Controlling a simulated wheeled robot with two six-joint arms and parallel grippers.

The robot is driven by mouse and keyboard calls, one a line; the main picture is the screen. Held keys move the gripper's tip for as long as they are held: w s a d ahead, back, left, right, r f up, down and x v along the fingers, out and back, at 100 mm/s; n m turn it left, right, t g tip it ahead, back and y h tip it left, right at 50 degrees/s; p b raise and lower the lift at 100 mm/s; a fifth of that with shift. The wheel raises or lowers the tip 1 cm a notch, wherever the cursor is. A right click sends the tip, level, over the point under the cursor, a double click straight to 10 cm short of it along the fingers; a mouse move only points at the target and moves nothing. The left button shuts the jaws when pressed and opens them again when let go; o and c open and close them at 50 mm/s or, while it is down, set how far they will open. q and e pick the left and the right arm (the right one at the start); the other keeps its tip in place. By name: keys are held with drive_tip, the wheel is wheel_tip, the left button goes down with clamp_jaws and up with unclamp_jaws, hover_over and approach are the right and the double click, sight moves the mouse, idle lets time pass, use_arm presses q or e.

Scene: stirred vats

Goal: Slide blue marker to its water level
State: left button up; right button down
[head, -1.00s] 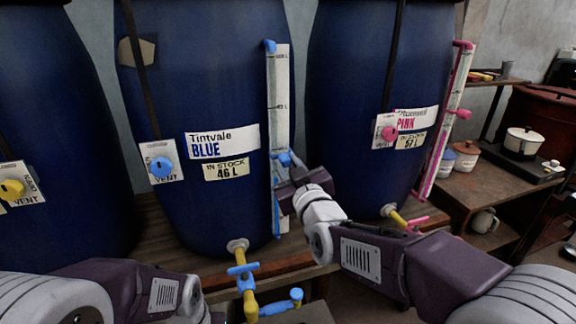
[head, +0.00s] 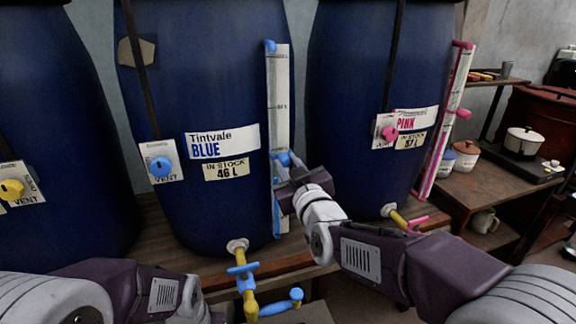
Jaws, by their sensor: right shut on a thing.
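The blue vat (head: 205,90) stands in the middle with a "Tintvale BLUE" label (head: 222,141) and a card reading "IN STOCK 46 L" (head: 226,171). A white scale with a sight tube (head: 278,105) runs down its right side. The blue marker (head: 284,158) shows low on the scale, just above my right gripper. My right gripper (head: 287,172) is at the marker and shut on it; the gripper partly hides the marker and the lower scale. The water level in the tube is too small to read. My left arm shows at the bottom left; its gripper jaws are not visible.
A blue vent knob (head: 161,167) is on the vat's front. A yellow tap with a blue handle (head: 243,270) sticks out below. The pink vat (head: 360,90) stands close on the right with its own pink-marked scale (head: 446,120). A shelf with pots is at far right.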

wheel_tip(320, 180, down, 7)
drive_tip(key=b, duration=0.6)
drive_tip(key=c, duration=1.2)
unclamp_jaws()
drive_tip(key=shift+p+v, duration=0.3)
drive_tip(key=shift+v, duration=4.25)
